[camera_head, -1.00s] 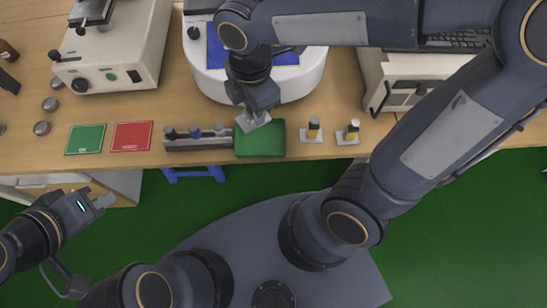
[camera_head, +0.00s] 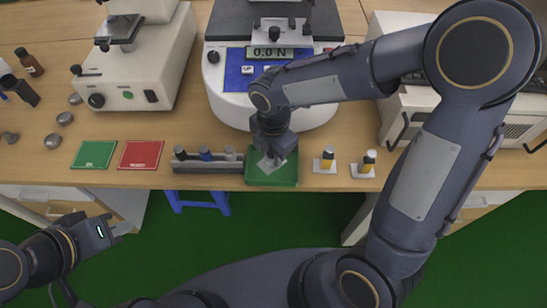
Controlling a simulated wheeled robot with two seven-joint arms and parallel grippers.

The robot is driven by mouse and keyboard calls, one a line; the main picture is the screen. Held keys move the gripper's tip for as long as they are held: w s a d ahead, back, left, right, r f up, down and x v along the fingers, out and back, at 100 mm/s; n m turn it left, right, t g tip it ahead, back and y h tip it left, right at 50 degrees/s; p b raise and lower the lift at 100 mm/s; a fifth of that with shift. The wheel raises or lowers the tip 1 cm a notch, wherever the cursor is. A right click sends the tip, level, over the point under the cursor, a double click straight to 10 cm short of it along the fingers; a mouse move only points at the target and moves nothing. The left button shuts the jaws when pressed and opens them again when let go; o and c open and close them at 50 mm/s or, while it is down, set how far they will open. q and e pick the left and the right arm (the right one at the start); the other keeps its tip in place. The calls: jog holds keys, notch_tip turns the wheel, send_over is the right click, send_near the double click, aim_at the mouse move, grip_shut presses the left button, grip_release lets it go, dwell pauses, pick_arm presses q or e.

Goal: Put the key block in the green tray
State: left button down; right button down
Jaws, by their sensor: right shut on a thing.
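The green tray (camera_head: 284,181) sits at the front edge of the wooden table, right of a grey rack. My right gripper (camera_head: 270,164) points down over the tray, its pale fingers overlapping the tray's middle in the picture. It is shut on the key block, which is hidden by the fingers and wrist. I cannot tell whether the block touches the tray floor. My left gripper (camera_head: 120,230) is away from the table, off its front edge at lower left. Its fingers are too small to tell open from shut.
The rack (camera_head: 208,167) holds dark, blue and grey cylinders beside the tray. Green (camera_head: 93,154) and red (camera_head: 141,154) cards lie left. A white force tester (camera_head: 225,100) stands behind the tray.

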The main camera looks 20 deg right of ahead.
jog(key=shift+w+d+f, duration=0.15)
jog(key=shift+w+f, duration=0.45)
jog(key=shift+f, duration=0.1)
jog(key=f, duration=0.3)
jog(key=shift+w+d+f, duration=0.1)
jog(key=shift+w+d, duration=0.05)
jog(key=shift+w, duration=0.25)
jog(key=shift+f, duration=0.45)
jog(key=shift+b, duration=0.3)
jog(key=shift+f, duration=0.2)
jog(key=c, duration=1.2)
grip_release()
jog(key=shift+o, duration=0.2)
